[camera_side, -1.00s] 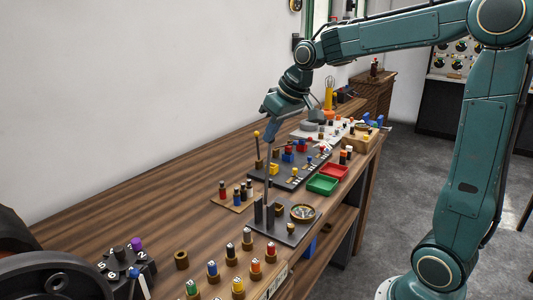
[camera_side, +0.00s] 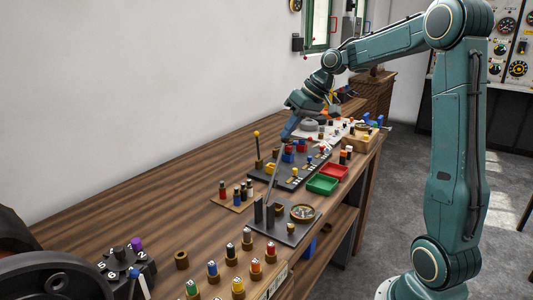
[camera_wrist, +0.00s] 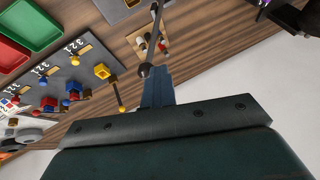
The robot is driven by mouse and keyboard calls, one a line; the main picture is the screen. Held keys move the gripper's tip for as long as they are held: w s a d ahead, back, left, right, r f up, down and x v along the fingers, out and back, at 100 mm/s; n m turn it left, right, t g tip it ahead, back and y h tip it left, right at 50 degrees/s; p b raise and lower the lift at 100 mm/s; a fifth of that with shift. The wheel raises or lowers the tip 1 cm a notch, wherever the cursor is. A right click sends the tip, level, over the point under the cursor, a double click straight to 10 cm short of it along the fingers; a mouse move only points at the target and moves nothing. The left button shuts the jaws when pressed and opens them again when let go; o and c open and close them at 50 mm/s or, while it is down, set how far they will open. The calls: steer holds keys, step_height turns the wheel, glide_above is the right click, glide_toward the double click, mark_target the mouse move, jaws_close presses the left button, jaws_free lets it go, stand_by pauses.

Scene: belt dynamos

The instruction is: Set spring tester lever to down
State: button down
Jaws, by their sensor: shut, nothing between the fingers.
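The spring tester is a dark plate (camera_side: 292,238) with two upright dark posts (camera_side: 258,210) in the side view. Its lever is a long thin grey rod (camera_side: 274,178) rising from between the posts, tilted toward the back right. My gripper (camera_side: 285,136) is shut and empty, with its tip at the rod's upper end. In the wrist view the rod (camera_wrist: 153,40) ends in a dark round knob (camera_wrist: 145,70) right beside my fingertips (camera_wrist: 156,72). They look touching, but I cannot be sure. The knob is hard to make out in the side view.
Beyond the tester lies a dark board (camera_side: 300,176) with coloured blocks and a yellow-topped stick (camera_side: 257,134). Green (camera_side: 323,185) and red (camera_side: 336,171) trays stand at right. A wooden rack (camera_side: 236,203) with small cylinders is to the left. Bare bench lies left of that.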

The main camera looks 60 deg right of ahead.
steer(key=d+f+y, duration=0.1)
steer(key=d+f, duration=0.5)
steer(key=f, duration=0.2)
steer(key=d+f+m+y, duration=0.1)
steer(key=d+f+y, duration=0.1)
steer(key=d+f, duration=0.4)
steer(key=shift+d+f, duration=0.15)
steer(key=shift+f, duration=1.35)
steer(key=shift+f, duration=0.1)
steer(key=shift+s, duration=0.1)
step_height(320, 180, up, 11)
steer(key=s+d, duration=0.2)
steer(key=shift+d, duration=0.35)
